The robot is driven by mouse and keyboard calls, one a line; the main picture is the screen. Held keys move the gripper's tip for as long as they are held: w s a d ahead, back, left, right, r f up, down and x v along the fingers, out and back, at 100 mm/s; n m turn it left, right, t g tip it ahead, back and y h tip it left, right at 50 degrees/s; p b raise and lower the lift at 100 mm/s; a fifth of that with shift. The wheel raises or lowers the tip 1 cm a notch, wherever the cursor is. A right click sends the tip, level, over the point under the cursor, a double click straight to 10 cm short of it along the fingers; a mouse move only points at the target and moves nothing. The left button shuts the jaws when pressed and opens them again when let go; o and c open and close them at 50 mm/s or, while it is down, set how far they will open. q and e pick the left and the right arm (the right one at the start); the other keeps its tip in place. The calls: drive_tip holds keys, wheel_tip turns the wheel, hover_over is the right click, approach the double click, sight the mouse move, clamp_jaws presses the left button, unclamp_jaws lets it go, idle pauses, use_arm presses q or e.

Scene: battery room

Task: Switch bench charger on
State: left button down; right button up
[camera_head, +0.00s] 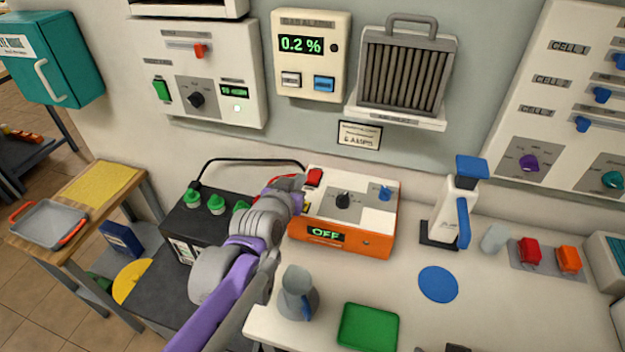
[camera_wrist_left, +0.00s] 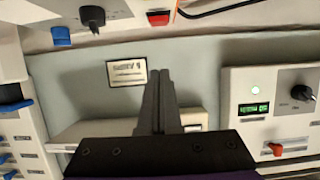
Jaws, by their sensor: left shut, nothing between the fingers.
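The bench charger (camera_head: 348,225) is an orange box with a white sloped top, on the bench. Its display (camera_head: 325,234) reads OFF. It has a red rocker switch (camera_head: 315,177) at its top left, a black knob (camera_head: 343,200) and a blue knob (camera_head: 385,193). In the wrist view, which looks upside down, the red switch (camera_wrist_left: 159,18) and black knob (camera_wrist_left: 92,17) show at the top. My left gripper (camera_head: 298,192) is at the charger's left side near the red switch, partly hidden by my arm. Its fingers (camera_wrist_left: 158,85) are together and empty; contact with the switch cannot be told.
A black battery (camera_head: 200,222) with green caps stands left of the charger, a cable (camera_head: 245,160) behind. A grey jug (camera_head: 297,292), green tray (camera_head: 368,327) and blue disc (camera_head: 438,284) lie in front. A white dispenser (camera_head: 455,212) stands right. Wall panels are behind.

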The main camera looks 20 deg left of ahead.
use_arm(q)
drive_tip(key=shift+a, duration=0.1)
use_arm(e)
drive_tip(key=shift+a, duration=0.1)
use_arm(q)
hover_over(314, 176)
drive_tip(key=s, duration=0.3)
drive_tip(key=f, duration=0.3)
drive_tip(key=shift+s+f, duration=0.2)
drive_tip(key=shift+f, duration=0.15)
use_arm(e)
drive_tip(key=shift+f, duration=0.1)
use_arm(q)
drive_tip(key=f, duration=0.2)
drive_tip(key=shift+s+f, duration=0.2)
drive_tip(key=shift+f, duration=0.15)
use_arm(e)
drive_tip(key=shift+f, duration=0.15)
use_arm(q)
drive_tip(key=shift+s+f, duration=0.2)
drive_tip(key=shift+f, duration=0.4)
use_arm(e)
drive_tip(key=shift+s, duration=0.15)
